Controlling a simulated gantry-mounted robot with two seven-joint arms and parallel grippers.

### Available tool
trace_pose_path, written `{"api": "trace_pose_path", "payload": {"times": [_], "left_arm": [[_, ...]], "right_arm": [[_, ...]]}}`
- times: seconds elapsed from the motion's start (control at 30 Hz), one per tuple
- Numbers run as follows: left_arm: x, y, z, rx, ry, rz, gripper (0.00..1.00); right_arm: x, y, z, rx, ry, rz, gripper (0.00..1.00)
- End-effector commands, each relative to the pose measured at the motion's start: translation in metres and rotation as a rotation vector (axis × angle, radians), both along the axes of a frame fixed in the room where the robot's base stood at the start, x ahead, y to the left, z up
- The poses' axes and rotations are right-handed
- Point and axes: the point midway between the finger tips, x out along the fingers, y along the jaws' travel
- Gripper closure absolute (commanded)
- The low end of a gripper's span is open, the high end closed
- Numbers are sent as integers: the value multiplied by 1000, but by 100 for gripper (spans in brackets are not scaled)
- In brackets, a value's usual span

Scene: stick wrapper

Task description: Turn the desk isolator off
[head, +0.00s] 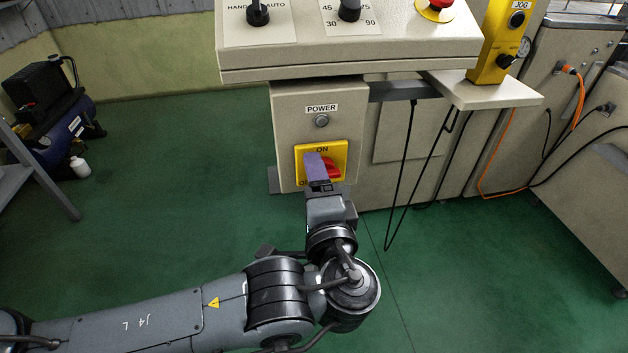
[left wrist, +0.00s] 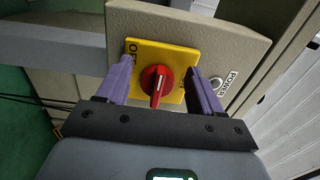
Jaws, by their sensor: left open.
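The desk isolator is a red rotary knob (left wrist: 157,82) on a yellow plate (head: 336,150) on the front of a beige box. ON is printed at the plate's top and OFF at its lower left, partly covered in the head view. My left gripper (head: 314,160) is at the plate, its purple fingers open. In the left wrist view the fingers stand on either side of the knob, with a visible gap to each. The knob's grip runs roughly up and down in that view, with a white mark. In the head view the fingers hide part of the knob. My right gripper is not in view.
A POWER lamp (head: 321,121) sits above the isolator. An overhanging console (head: 350,55) with two black selectors and a red emergency button (head: 437,4) is above. A yellow JOG box (head: 498,45) stands right. Black cables (head: 408,170) hang right of the box. Green floor is open at left.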

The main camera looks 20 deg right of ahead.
Motion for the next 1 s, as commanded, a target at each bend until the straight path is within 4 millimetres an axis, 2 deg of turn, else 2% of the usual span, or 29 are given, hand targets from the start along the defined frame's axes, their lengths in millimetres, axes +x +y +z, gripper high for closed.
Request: {"api": "trace_pose_path", "payload": {"times": [0.17,0.33,0.73,1.0], "left_arm": [[-1,0,1,0,0,0,34],[-13,1,2,0,0,-2,34],[-78,12,3,0,1,-4,34],[-104,16,1,1,1,-1,34]], "right_arm": [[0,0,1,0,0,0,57],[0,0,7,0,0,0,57],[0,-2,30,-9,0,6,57],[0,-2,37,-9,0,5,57]]}}
